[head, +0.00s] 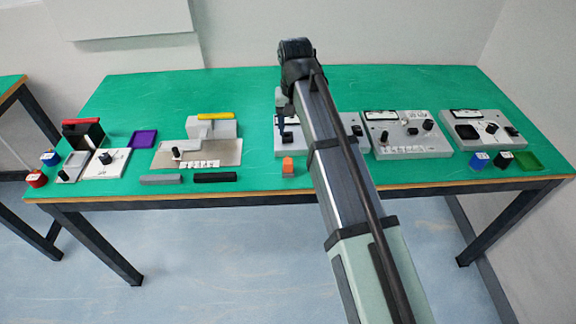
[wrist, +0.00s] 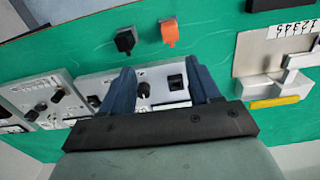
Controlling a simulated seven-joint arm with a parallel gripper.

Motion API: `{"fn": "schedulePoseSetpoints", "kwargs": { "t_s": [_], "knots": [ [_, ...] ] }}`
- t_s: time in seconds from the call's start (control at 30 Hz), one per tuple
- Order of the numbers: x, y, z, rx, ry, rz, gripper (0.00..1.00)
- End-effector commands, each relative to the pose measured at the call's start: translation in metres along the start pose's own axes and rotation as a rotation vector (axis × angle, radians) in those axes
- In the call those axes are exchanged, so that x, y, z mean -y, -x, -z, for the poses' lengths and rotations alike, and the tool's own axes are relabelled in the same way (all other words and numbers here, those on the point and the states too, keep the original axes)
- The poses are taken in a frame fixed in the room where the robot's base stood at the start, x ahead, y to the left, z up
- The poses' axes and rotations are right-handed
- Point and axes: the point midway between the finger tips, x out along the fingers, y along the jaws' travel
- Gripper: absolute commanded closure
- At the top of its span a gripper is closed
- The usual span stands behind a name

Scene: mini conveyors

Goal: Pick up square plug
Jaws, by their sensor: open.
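Two small pieces lie on the green table near its front edge: a black blocky piece (wrist: 125,41) and an orange piece (wrist: 169,32) beside it. I cannot tell for certain which is the square plug. The orange piece also shows in the head view (head: 288,163); the black one is hidden there behind my arm. My gripper (wrist: 160,72) is open and empty, its two blue fingers spread over a grey panel (wrist: 152,78) with a black knob and a dark square part. Both small pieces are apart from the fingers, towards the table's front edge. In the head view my arm covers much of the panel.
Left of the panel in the head view stands a metal plate fixture (head: 184,155) with a yellow bar. Black (head: 215,177) and grey (head: 161,180) bars lie in front of it. More panels (head: 406,146) stand to the right. Green table shows around the small pieces.

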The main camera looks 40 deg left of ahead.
Motion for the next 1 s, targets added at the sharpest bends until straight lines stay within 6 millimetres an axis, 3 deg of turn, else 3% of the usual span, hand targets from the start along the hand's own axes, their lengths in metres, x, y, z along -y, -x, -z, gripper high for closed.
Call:
{"fn": "schedulePoseSetpoints", "kwargs": {
  "t_s": [0.1, 0.23, 0.7, 1.0],
  "knots": [
    [0.015, 0.001, -0.007, 0.005, 0.02, 0.008, 0.38],
    [0.018, -0.008, -0.009, 0.008, 0.025, 0.011, 0.38],
    [0.018, -0.075, -0.009, 0.008, 0.024, 0.01, 0.38],
    [0.018, -0.087, -0.008, 0.006, 0.023, 0.011, 0.38]
  ]
}}
